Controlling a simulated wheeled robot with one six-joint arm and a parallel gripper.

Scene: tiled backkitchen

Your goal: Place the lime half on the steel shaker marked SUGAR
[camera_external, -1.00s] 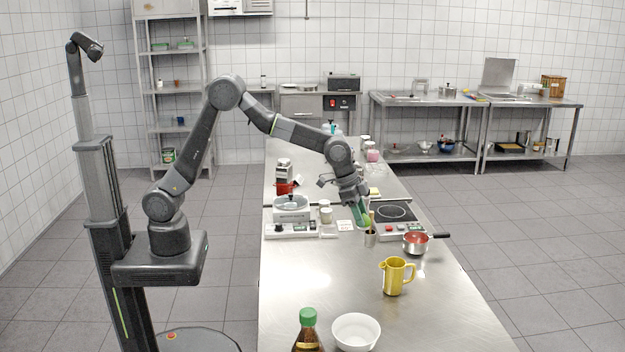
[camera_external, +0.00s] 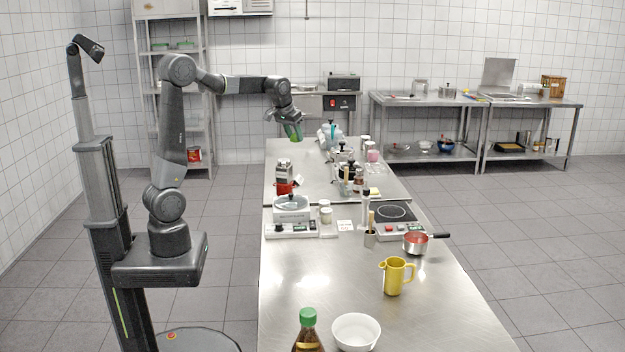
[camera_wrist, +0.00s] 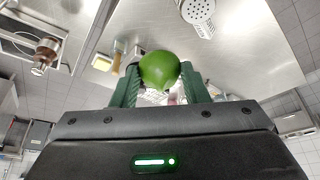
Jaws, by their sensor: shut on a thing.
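The lime half (camera_wrist: 160,70) is held between the green fingertips of my gripper (camera_wrist: 160,82) in the wrist view, its rounded green side showing. In the external view my gripper (camera_external: 293,134) is raised above the far left part of the steel table. There the lime is hard to tell from the green fingers. A steel shaker with a perforated round top (camera_wrist: 198,10) stands at the top of the wrist view, apart from the lime. A steel container with a dark top (camera_external: 284,168) stands below my gripper in the external view. I cannot read a SUGAR mark on either.
Several bottles and jars crowd the far middle. A hob (camera_external: 393,213), a red-filled saucepan (camera_external: 415,245), a yellow jug (camera_external: 395,277) and a white bowl (camera_external: 356,332) are nearer.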

